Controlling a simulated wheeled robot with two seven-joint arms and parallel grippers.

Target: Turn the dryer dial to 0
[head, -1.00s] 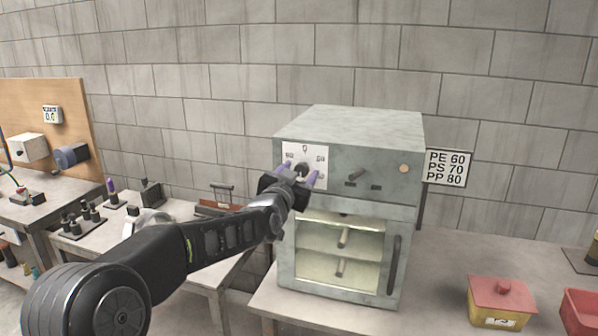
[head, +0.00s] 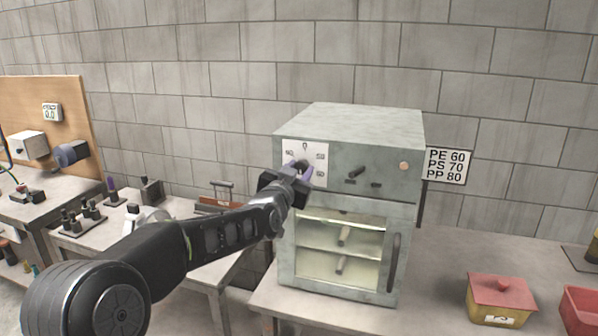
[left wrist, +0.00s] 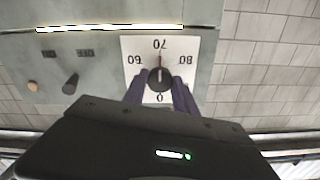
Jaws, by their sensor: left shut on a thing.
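The dryer (head: 350,130) is a grey-green cabinet with a white dial plate (head: 320,152) at its upper left front. The dark round dial (left wrist: 158,79) shows in the left wrist view, which sees the plate upside down. Its red pointer is directed at 70, with 0 on the opposite side. My left gripper (head: 301,170) is at the dial, its purple fingers (left wrist: 160,92) shut on the two sides of the knob. In the head view the fingers hide part of the dial and the plate's lower part. My right gripper is not in view.
A second dark knob (head: 357,173) sits right of the plate. A glass door with a dark handle (head: 394,263) is below. A sign (head: 447,165) lists PE 60, PS 70, PP 80. A red-lidded yellow box (head: 500,299) stands on the bench at right.

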